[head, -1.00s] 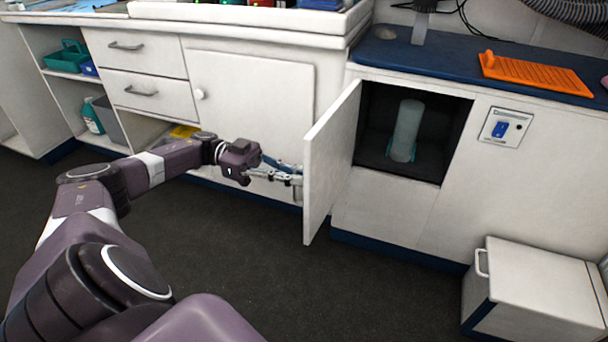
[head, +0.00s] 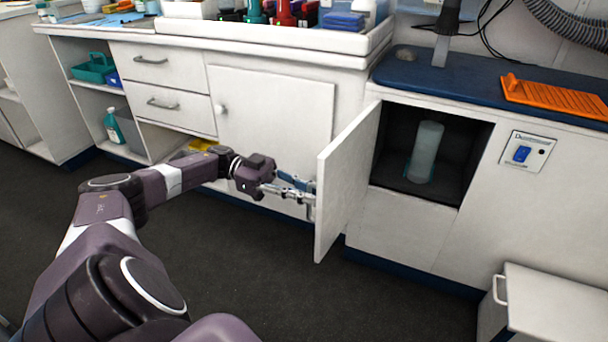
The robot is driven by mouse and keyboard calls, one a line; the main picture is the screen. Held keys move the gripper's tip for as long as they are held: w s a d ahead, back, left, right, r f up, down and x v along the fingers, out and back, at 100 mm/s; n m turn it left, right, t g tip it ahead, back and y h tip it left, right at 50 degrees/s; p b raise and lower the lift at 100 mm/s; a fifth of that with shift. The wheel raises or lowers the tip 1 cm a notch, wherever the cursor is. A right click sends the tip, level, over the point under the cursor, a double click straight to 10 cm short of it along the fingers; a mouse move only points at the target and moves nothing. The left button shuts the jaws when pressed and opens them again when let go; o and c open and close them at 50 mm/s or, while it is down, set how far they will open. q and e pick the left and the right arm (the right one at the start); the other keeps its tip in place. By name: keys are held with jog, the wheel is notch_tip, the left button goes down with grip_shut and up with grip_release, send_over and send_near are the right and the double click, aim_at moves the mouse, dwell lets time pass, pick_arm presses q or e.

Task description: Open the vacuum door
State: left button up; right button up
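The vacuum door (head: 345,184), a white panel, stands swung wide open to the left of its dark compartment (head: 455,195). Inside the compartment stands a pale translucent cylinder (head: 426,150) with a teal base. My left gripper (head: 308,191) is at the left, outer side of the door, near its outer edge. Its fingertips are partly hidden at the door, so I cannot tell whether they touch it or how far they are apart. My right gripper is not in view.
A white cabinet door (head: 270,115) with a round knob is behind my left arm. A blue countertop (head: 450,80) with an orange slotted mat (head: 555,97) lies above the compartment. A white box with a handle (head: 555,305) stands at the lower right. Dark floor (head: 300,290) is clear in front.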

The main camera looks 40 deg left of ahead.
pick_arm(q)
jog(key=v, duration=0.7)
jog(key=shift+a, duration=0.2)
jog(key=shift+s, duration=0.1)
dwell(0.5)
